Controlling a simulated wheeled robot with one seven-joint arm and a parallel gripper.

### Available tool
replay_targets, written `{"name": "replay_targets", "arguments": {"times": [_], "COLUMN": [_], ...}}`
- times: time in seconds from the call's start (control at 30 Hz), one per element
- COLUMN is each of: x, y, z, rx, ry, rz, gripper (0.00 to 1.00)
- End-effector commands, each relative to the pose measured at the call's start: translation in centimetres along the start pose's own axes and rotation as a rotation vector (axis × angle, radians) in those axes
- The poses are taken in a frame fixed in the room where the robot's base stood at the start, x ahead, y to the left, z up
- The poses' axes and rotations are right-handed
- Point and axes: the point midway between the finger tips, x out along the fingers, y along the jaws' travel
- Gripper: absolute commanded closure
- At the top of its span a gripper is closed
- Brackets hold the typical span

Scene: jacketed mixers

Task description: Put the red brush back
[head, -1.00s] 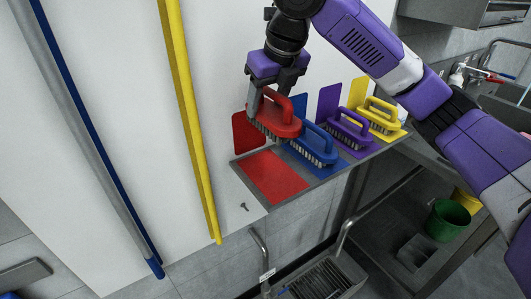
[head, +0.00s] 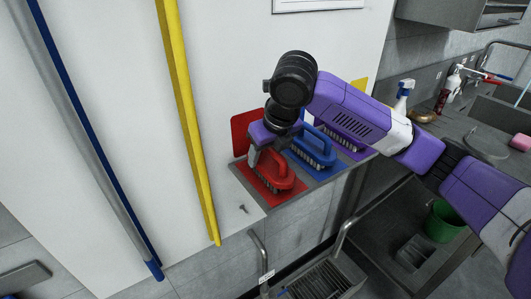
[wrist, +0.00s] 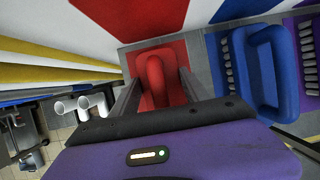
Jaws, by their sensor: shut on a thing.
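The red brush (head: 272,172) has a red handle and pale bristles. It is down at the red patch (head: 258,184) of the shelf, bristles downward; whether it fully rests there I cannot tell. My gripper (head: 262,153) is shut on its handle from above. In the wrist view the red handle (wrist: 154,78) stands between my two fingers (wrist: 155,95), with red around it. A red panel (head: 240,130) is on the wall behind.
The blue brush (head: 318,148) stands close on the right, with the purple brush (head: 348,130) beyond it. A yellow pole (head: 190,115) is on the wall at left. A sink area with bottles lies at the far right. My arm hides the yellow brush's place.

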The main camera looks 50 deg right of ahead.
Motion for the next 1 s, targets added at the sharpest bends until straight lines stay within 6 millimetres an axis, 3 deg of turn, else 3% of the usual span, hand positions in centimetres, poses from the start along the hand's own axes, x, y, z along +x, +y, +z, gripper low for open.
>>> {"name": "replay_targets", "arguments": {"times": [0.27, 0.3, 0.4, 0.77, 0.87, 1.0], "x": [0.3, 0.3, 0.2, 0.0, -0.8, -3.1], "y": [0.0, 0.0, 0.0, 0.0, 0.0, 0.0], "z": [-0.1, -0.1, -0.1, 0.0, 0.1, 0.1], "rx": [0.000, 0.000, 0.000, 0.001, 0.000, -0.002], "ry": [-0.001, 0.000, 0.000, 0.000, -0.002, -0.004], "rz": [0.000, 0.000, 0.000, -0.001, -0.001, -0.002], "gripper": [0.97, 0.42, 0.24, 0.24, 0.24, 0.24]}}
